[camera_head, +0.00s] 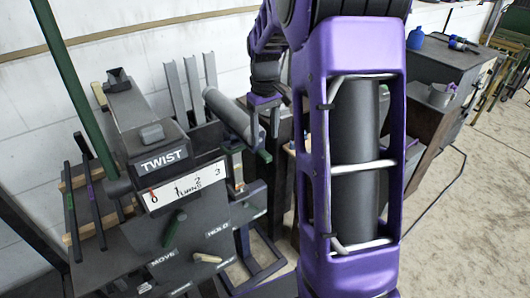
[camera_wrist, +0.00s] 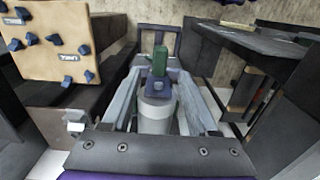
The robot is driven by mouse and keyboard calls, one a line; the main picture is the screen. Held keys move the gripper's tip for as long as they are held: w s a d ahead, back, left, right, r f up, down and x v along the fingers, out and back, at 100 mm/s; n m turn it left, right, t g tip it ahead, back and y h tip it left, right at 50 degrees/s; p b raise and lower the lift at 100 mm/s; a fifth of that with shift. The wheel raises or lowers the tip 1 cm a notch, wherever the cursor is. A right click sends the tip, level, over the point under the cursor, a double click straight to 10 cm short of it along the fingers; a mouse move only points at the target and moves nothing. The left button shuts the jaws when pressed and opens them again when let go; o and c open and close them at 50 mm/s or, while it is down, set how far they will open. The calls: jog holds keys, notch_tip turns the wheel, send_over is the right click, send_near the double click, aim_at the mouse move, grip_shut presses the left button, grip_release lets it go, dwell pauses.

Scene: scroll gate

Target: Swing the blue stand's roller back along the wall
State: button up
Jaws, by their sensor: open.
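The roller (camera_head: 228,112) is a grey cylinder slanting out from the wall, its near end by a small green part (camera_head: 264,155). Below it stands a dark blue frame (camera_head: 250,264) on the floor, which I take as the blue stand. My gripper (camera_head: 275,120) is at the roller's near end, partly hidden by my arm. In the wrist view my gripper (camera_wrist: 160,78) is open, its two grey fingers apart. A grey cylinder (camera_wrist: 156,116) with a blue block and green handle (camera_wrist: 160,61) shows between them; I cannot tell whether they touch.
A dark machine marked TWIST (camera_head: 165,160) stands at left, with a green post (camera_head: 75,80) beside it. Grey upright slats (camera_head: 192,85) are at the wall. A dark cabinet (camera_head: 440,62) with a blue bottle (camera_head: 416,38) is at right. Floor at far right is open, crossed by a cable.

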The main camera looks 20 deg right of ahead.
aim_at(265, 153)
notch_tip(265, 153, down, 6)
jog(key=shift+b, duration=0.35)
grip_shut()
dwell(1.3)
